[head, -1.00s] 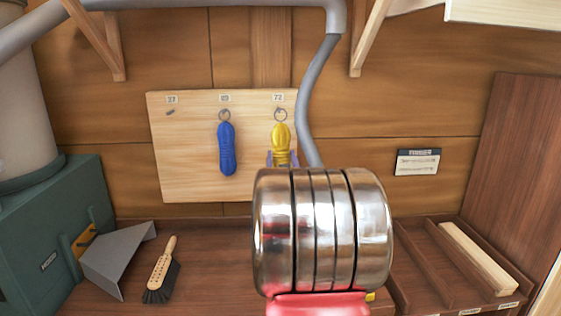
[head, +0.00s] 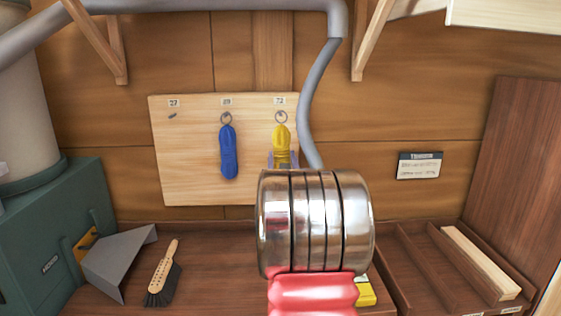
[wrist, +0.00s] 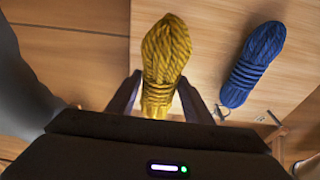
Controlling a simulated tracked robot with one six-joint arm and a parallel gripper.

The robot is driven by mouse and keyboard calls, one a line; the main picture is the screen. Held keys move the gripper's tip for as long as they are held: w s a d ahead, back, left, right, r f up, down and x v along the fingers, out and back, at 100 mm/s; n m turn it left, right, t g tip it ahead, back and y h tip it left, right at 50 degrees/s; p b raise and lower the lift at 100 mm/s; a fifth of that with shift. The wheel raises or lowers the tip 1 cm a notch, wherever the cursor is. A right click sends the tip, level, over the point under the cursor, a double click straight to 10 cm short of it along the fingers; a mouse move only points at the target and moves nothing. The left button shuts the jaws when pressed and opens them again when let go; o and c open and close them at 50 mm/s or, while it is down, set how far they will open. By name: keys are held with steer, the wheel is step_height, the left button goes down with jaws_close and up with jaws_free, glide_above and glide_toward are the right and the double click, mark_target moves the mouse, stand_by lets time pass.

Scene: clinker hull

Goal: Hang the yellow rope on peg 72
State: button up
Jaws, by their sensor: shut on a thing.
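The yellow rope (head: 281,138), a bound coil with a ring at its top, is upright in front of the wooden board (head: 188,187). Its ring (head: 281,117) shows at peg 72, just under the number plate 72 (head: 279,100). I cannot tell whether the ring is around the peg or only in front of it. My gripper (wrist: 160,98) is shut on the lower part of the yellow rope (wrist: 166,50), one finger on each side. In the head view my own arm hides most of the gripper.
A blue rope (head: 228,155) hangs on the middle peg, left of the yellow one. The left peg (head: 172,115) is bare. A grey pipe (head: 308,110) runs close to the board's right edge. A brush (head: 163,275) and dustpan (head: 115,262) lie on the bench.

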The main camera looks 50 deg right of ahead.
steer(key=shift+x, duration=1.1)
steer(key=shift+w+d+f, duration=0.45)
steer(key=shift+d+f, duration=0.05)
steer(key=shift+d, duration=0.05)
steer(key=o, duration=1.3)
steer(key=shift+f, duration=0.1)
steer(key=shift+s+a, duration=0.1)
